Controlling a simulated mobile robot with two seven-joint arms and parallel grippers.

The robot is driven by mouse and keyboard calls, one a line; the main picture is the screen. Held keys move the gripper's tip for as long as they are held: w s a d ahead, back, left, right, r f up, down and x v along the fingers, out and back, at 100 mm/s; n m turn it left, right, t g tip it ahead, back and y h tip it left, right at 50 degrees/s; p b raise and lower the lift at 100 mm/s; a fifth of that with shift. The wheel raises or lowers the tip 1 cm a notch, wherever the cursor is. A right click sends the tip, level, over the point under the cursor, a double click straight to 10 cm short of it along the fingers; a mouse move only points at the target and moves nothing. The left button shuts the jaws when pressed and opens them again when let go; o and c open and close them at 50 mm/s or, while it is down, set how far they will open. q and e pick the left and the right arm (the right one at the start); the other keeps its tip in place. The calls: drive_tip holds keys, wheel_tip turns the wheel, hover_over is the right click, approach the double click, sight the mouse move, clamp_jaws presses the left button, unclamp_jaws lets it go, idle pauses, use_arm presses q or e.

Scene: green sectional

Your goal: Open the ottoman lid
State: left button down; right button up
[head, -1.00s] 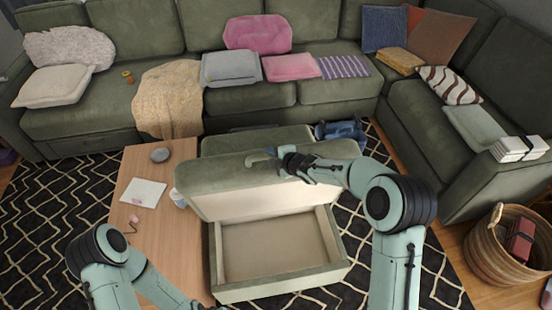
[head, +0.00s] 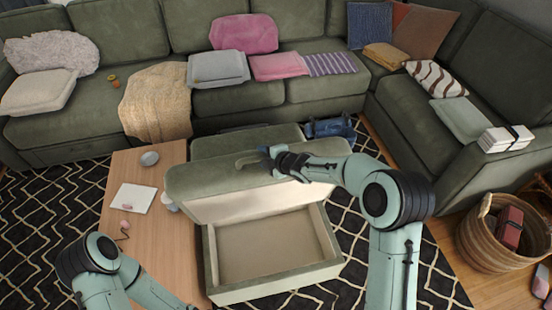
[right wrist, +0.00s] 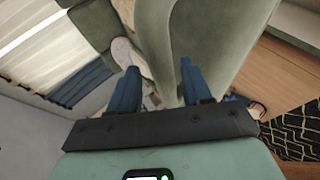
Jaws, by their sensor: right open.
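The ottoman (head: 213,286) is green, with a pale hollow inside that is exposed. Its green lid (head: 205,183) is raised and tilted back above the box, with its pale underside showing at the front. My right gripper (head: 262,160) is at the lid's upper edge in the head view. In the right wrist view its two blue fingers (right wrist: 158,85) are spread, with part of the green lid (right wrist: 205,45) beyond and between them. Contact with the lid cannot be told. My left arm is at the lower left, its gripper out of frame.
A wooden table (head: 150,235) with a white sheet (head: 132,198) and a bowl (head: 149,158) stands left of the ottoman. The green sectional (head: 60,130) runs behind and right. A wicker basket (head: 480,248) stands at right.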

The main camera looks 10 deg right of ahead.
drive_tip(key=v, duration=1.2)
drive_tip(key=shift+r, duration=0.2)
drive_tip(key=shift+s+f, duration=0.1)
drive_tip(key=shift+s, duration=0.05)
drive_tip(key=s+f+m+g, duration=0.2)
drive_tip(key=s+f+m, duration=0.3)
drive_tip(key=f, duration=0.3)
drive_tip(key=s+f+m+g+h, duration=0.15)
drive_tip(key=s+f+m, duration=0.3)
drive_tip(key=f, duration=0.45)
drive_tip(key=s+f+m+g+y, duration=0.1)
drive_tip(key=s+f+m+g, duration=0.1)
drive_tip(key=s+f+m, duration=0.45)
drive_tip(key=s+f+m+g, duration=0.2)
drive_tip(key=s+f+m, duration=0.2)
drive_tip(key=s, duration=0.5)
drive_tip(key=s+a+f+m+g+h, duration=0.1)
drive_tip(key=s+f+m+g, duration=0.2)
drive_tip(key=s+f, duration=0.4)
drive_tip(key=shift+s+f+m, duration=0.3)
drive_tip(key=shift+s+m, duration=0.6)
